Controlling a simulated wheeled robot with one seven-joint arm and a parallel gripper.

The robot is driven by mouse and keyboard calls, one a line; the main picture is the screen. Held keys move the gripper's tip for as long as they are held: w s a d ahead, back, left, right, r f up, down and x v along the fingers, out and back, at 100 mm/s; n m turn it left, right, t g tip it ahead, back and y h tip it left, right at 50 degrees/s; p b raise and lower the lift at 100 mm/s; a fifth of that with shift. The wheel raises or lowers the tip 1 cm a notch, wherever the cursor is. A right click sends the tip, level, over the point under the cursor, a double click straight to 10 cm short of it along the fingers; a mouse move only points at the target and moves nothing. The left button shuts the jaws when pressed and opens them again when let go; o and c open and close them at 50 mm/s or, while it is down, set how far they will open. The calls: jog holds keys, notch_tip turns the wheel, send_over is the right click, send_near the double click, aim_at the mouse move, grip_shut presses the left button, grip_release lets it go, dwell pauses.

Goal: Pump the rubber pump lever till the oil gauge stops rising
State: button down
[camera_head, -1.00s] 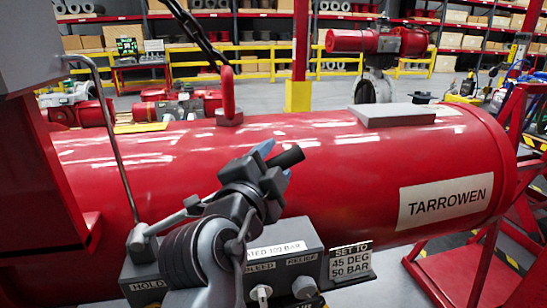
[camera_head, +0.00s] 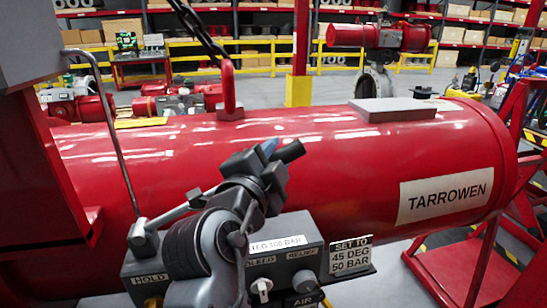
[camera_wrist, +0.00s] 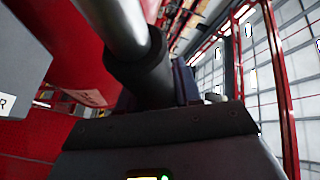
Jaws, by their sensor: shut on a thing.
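The pump lever's grey rod (camera_head: 178,211) rises to the right from a pivot on the grey pump block. Its black rubber grip (camera_head: 292,151) sticks out past my gripper (camera_head: 268,153). My gripper is shut on this grip, in front of the red cylinder. In the wrist view, the metal rod runs into the black rubber grip (camera_wrist: 143,75), with a dark blue finger (camera_wrist: 185,85) beside it. I cannot make out an oil gauge in either view.
The large red cylinder (camera_head: 350,160) with a TARROWEN label fills the middle behind my arm. A thin grey bent rod (camera_head: 112,140) stands to the left. A sign (camera_head: 350,257) reads SET TO 45 DEG 50 BAR. A red stand (camera_head: 470,270) is at the right.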

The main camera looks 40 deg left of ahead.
jog(key=f+m+b, duration=0.1)
jog(key=f+b, duration=0.1)
jog(key=b, duration=0.1)
jog(key=w+d+f+g+b, duration=0.1)
jog(key=f+b, duration=0.2)
jog(key=f+m+b, duration=0.1)
jog(key=f+b, duration=0.2)
jog(key=shift+w+d+m+g, duration=0.15)
jog(key=shift+w+m+g, duration=0.15)
jog(key=shift+g, duration=0.1)
jog(key=shift+f+m+b, duration=0.3)
jog(key=shift+f+b, duration=0.25)
jog(key=shift+b, duration=0.2)
jog(key=c, duration=0.9)
grip_release()
jog(key=shift+r, duration=0.1)
jog(key=shift+o, duration=0.2)
jog(key=shift+b+v, duration=0.5)
jog(key=shift+v, duration=3.45)
jog(key=shift+r, duration=0.15)
jog(key=shift+c, duration=0.5)
